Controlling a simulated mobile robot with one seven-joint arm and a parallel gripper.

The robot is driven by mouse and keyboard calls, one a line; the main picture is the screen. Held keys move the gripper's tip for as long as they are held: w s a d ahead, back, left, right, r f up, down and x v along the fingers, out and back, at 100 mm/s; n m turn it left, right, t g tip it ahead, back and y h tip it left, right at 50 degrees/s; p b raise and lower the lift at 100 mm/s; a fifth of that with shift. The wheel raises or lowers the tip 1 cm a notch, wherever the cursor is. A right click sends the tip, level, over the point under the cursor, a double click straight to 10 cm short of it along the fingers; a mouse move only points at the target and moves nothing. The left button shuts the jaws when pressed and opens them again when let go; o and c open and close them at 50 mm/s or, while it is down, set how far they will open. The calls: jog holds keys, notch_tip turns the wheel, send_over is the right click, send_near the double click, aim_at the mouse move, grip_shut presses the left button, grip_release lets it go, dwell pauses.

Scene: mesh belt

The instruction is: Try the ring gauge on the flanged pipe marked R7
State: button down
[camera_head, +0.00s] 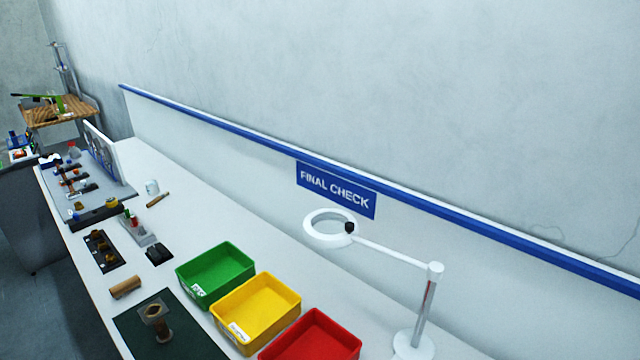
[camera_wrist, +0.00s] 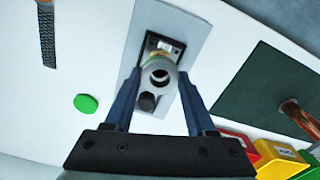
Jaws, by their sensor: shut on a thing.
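In the wrist view my gripper (camera_wrist: 160,84) is shut on a grey cylindrical thing with a dark round hole, which looks like the ring gauge (camera_wrist: 163,62). It is held over a grey board (camera_wrist: 190,35) with a dark panel and a dark knob on it. In the head view a brown flanged pipe (camera_head: 163,330) stands on a dark green mat (camera_head: 190,345), apart from the gauge. Part of a brown pipe also shows on the mat at the right of the wrist view (camera_wrist: 300,118). I cannot read an R7 mark. My gripper does not show clearly in the head view.
Green (camera_head: 216,275), yellow (camera_head: 257,310) and red (camera_head: 312,340) bins stand beside the mat. A ring lamp (camera_head: 415,345) stands right of them. A brown cylinder (camera_head: 126,288) and a black tray (camera_head: 103,262) lie farther left.

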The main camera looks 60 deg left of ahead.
jog(key=shift+f+b, duration=0.9)
jog(key=shift+f, duration=0.55)
jog(key=shift+r, duration=0.1)
dwell(0.6)
jog(key=shift+r+p, duration=0.35)
jog(key=shift+p, duration=0.2)
jog(key=shift+r+p, duration=1.3)
jog(key=shift+p, duration=0.15)
jog(key=shift+r+p, duration=0.3)
jog(key=shift+r, duration=2.7)
